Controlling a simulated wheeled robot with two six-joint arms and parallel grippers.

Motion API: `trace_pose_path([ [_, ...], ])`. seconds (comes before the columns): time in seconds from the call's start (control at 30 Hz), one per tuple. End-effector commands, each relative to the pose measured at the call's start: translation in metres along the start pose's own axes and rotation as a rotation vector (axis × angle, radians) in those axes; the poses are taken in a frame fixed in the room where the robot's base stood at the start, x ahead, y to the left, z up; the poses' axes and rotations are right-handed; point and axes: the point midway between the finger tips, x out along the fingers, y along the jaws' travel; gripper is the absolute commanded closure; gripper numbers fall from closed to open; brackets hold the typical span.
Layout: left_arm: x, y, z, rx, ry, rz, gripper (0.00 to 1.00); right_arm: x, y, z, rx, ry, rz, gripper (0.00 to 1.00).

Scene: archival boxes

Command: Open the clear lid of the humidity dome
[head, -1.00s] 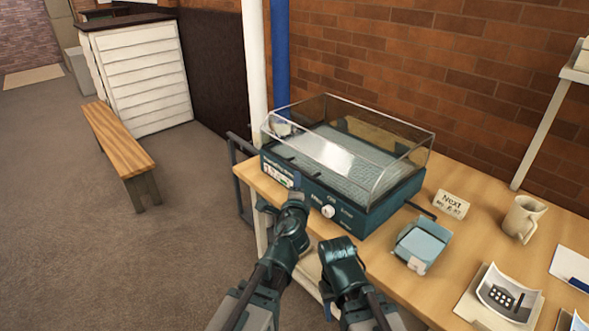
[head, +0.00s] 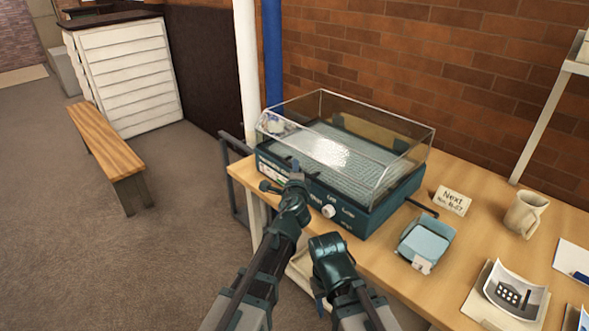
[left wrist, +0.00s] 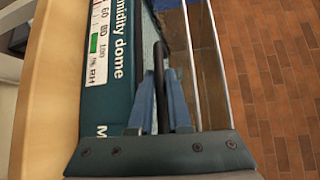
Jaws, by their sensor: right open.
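The humidity dome (head: 345,198) is a dark teal box with a clear lid (head: 350,135). The lid lies down over the grey tray inside. My left gripper (head: 296,175) is at the front edge of the lid, left of the white knob. In the left wrist view, its two blue fingers (left wrist: 161,105) stand close on both sides of the lid's black handle bar (left wrist: 159,75), with no clear gap. The front panel (left wrist: 115,65) with its label shows beside them. My right gripper (head: 321,297) is low in front of the table, open and empty, partly hidden by its own wrist.
A blue-lidded box (head: 425,243), a "Next" card (head: 452,200), a mug (head: 525,213) and a picture on a stand (head: 510,291) are right of the dome on the wooden table (head: 480,235). A white pipe (head: 246,70) and a blue pipe (head: 272,60) stand behind its left end.

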Motion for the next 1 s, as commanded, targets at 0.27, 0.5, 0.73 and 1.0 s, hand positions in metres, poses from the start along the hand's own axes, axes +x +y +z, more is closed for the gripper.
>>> trace_pose_path([
  [0.27, -0.0001, 0.0001, 0.0001, 0.0, 0.0, 0.0, 1.0, 0.0, 0.0, 0.0, 0.0, 0.0, 0.0, 0.5],
  [0.5, -0.0003, 0.0002, 0.0002, 0.0, 0.0, 0.0, 1.0, 0.0001, 0.0, 0.0, 0.0, 0.0, 0.0, 0.5],
  [0.73, -0.0004, 0.0003, 0.0001, 0.0, 0.0, 0.001, 1.0, 0.0001, 0.0, 0.0, 0.0, 0.0, 0.0, 0.5],
  [1.0, -0.0005, 0.0004, 0.0002, -0.001, -0.001, 0.001, 1.0, 0.0002, 0.0, 0.0, 0.0, 0.0, 0.0, 0.5],
])
